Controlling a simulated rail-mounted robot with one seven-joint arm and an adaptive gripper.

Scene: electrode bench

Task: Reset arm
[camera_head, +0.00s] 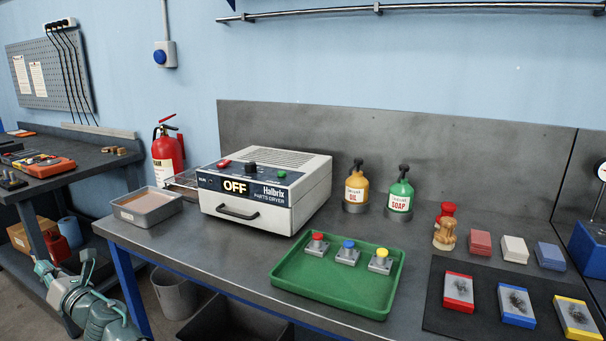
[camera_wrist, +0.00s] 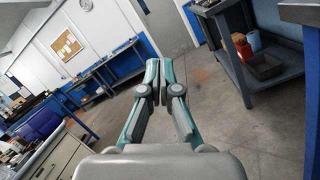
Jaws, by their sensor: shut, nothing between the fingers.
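My gripper (camera_wrist: 164,66) shows in the wrist view with its two teal and grey fingers close together, shut and empty. It points out over the bare grey floor, clear of any bench. In the head view part of my teal and grey arm shows at the lower left, in front of the bench; the fingertips cannot be made out there.
The bench (camera_head: 230,262) holds a parts dryer (camera_head: 265,190) reading OFF, a grey tray (camera_head: 147,208), oil (camera_head: 356,186) and soap (camera_head: 401,193) bottles, a green tray (camera_head: 330,292) with three buttoned blocks, and a dark mat (camera_head: 440,325) with coloured blocks. A side bench (camera_head: 85,165) stands left.

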